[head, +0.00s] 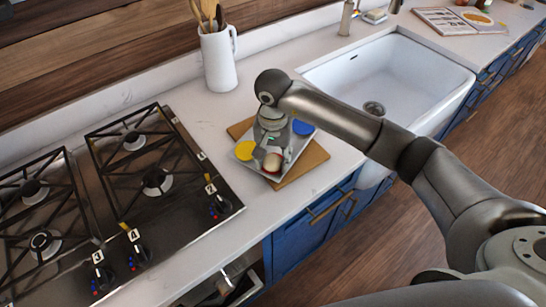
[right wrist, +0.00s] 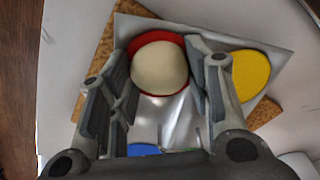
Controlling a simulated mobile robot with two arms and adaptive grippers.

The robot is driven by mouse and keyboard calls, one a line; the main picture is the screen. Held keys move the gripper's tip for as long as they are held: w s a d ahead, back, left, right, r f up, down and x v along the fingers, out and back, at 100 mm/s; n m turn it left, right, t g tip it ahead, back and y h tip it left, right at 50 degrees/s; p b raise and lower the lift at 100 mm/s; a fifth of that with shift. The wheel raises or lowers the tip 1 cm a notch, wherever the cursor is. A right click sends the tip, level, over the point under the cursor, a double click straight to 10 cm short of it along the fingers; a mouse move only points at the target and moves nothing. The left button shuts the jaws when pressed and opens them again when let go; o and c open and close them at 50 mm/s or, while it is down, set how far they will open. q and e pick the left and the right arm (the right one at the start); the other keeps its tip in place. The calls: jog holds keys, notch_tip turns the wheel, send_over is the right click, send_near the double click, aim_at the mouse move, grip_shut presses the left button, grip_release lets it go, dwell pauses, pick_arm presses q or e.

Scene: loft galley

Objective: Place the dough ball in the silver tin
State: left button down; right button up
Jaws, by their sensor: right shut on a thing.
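The pale dough ball (head: 271,163) is between the fingers of my right gripper (head: 271,153), which is shut on it. In the right wrist view the ball (right wrist: 159,67) lies between the fingertips (right wrist: 160,72), over a red disc (right wrist: 139,42) that shows as a rim around it. The silver tin (head: 255,164) is a shallow, tray-like square under the gripper; it also shows in the right wrist view (right wrist: 222,34). It bears a yellow disc (head: 245,151) and a blue disc (head: 303,127). I cannot tell whether the ball touches the red disc. My left gripper is not in view.
The tin sits on a wooden board (head: 305,163) near the counter's front edge. A gas hob (head: 208,221) is to the left, a white sink (head: 412,75) to the right. A white jug with wooden utensils (head: 219,62) stands behind. Counter between hob and board is clear.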

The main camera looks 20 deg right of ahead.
jog(key=shift+s+f+b, duration=0.25)
jog(key=shift+f+b, duration=0.1)
jog(key=shift+f, duration=0.1)
jog(key=shift+s+f+b, duration=0.2)
jog(key=shift+f+b, duration=0.15)
jog(key=shift+f, duration=0.1)
jog(key=o, duration=0.8)
jog(key=shift+o, duration=1)
jog(key=shift+w+f, duration=0.1)
jog(key=shift+w, duration=0.05)
jog(key=shift+w+f, duration=0.1)
jog(key=shift+w, duration=0.1)
